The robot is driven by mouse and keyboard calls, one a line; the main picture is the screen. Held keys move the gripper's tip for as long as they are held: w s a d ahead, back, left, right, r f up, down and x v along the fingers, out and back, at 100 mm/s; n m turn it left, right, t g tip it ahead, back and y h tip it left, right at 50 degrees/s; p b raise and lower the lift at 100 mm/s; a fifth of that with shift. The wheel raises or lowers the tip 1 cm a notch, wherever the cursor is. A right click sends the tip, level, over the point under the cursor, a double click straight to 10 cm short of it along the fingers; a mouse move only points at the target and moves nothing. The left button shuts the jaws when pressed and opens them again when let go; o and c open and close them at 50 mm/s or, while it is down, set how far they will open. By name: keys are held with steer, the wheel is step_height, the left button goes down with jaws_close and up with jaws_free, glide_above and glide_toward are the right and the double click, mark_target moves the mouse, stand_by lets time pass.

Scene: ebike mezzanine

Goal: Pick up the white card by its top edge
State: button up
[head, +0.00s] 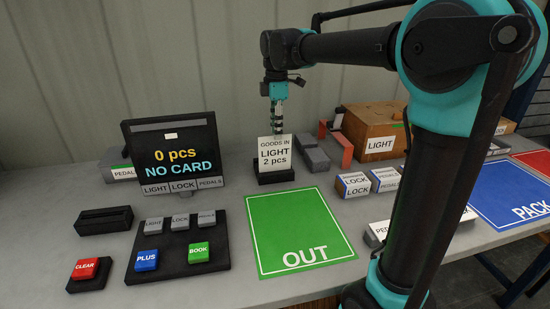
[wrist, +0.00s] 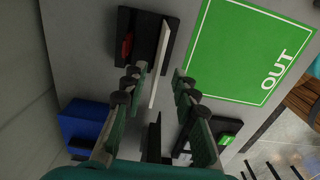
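The white card (head: 275,154), printed "GOODS IN LIGHT 2 pcs", stands upright in a small black holder (head: 276,178) behind the green OUT mat. In the wrist view the card (wrist: 160,65) shows nearly edge-on as a thin white strip, with its holder (wrist: 142,22) around its base. My gripper (head: 277,128) points down at the card's top edge; whether it touches cannot be told. In the wrist view my gripper (wrist: 158,80) is open, with one finger on each side of the strip. Nothing is gripped.
The green OUT mat (head: 292,222) is clear. A display (head: 175,152) reading "0 pcs NO CARD" stands left, with an empty-looking black slot block (head: 104,221) and a button panel (head: 178,262) in front. Grey boxes (head: 312,158) and a brown LIGHT box (head: 372,119) stand right.

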mark_target(275, 149)
steer(key=shift+a+f, duration=0.2)
steer(key=shift+f, duration=3.65)
steer(key=shift+c, duration=0.3)
jaws_close()
